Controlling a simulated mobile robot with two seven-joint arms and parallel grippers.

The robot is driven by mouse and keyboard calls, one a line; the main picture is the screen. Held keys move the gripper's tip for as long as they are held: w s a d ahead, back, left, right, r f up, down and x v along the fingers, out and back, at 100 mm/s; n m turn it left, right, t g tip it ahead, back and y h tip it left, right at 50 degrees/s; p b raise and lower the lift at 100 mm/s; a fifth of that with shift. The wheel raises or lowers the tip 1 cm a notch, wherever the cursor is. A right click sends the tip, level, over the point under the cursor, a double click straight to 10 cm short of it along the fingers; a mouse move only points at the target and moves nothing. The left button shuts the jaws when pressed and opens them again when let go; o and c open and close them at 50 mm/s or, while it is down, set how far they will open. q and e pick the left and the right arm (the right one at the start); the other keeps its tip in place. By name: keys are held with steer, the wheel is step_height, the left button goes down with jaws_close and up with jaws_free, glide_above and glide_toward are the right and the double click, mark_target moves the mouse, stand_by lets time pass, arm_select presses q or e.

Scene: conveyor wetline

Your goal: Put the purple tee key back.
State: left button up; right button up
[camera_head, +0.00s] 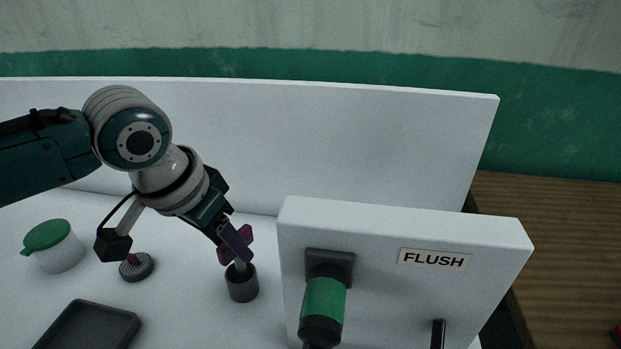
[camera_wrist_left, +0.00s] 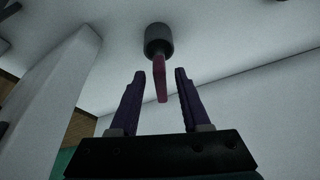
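The purple tee key (camera_head: 246,236) stands with its shank down in a dark round cup (camera_head: 242,285) on the white surface. My left gripper (camera_head: 235,243) is at the key's crossbar, above the cup. In the left wrist view, the key (camera_wrist_left: 160,80) rises from the cup (camera_wrist_left: 158,40) and lies between the two dark purple fingers of my left gripper (camera_wrist_left: 160,74). The fingers are apart, with a visible gap on each side of the key. How deep the shank sits in the cup is hidden. My right gripper is not in view.
A white panel labelled FLUSH (camera_head: 433,259) with a green handle (camera_head: 323,298) stands close right of the cup. A green-lidded white jar (camera_head: 58,255), a ridged dark disc (camera_head: 137,267) and a dark tray (camera_head: 88,325) are to the left. A white back wall (camera_head: 330,140) rises behind.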

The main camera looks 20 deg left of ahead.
arm_select(q)
steer(key=shift+r, duration=0.25)
steer(key=d+p+v, duration=0.1)
steer(key=p+v, duration=0.1)
steer(key=v, duration=0.9)
steer(key=s+d+f+m+h, duration=0.1)
steer(key=s+d+f, duration=0.3)
steer(key=s+d, duration=0.3)
steer(key=s+a+y, duration=0.1)
steer(key=s, duration=0.8)
steer(key=shift+a+f+n, duration=0.15)
steer(key=shift+n, duration=0.25)
steer(key=shift+s, duration=0.1)
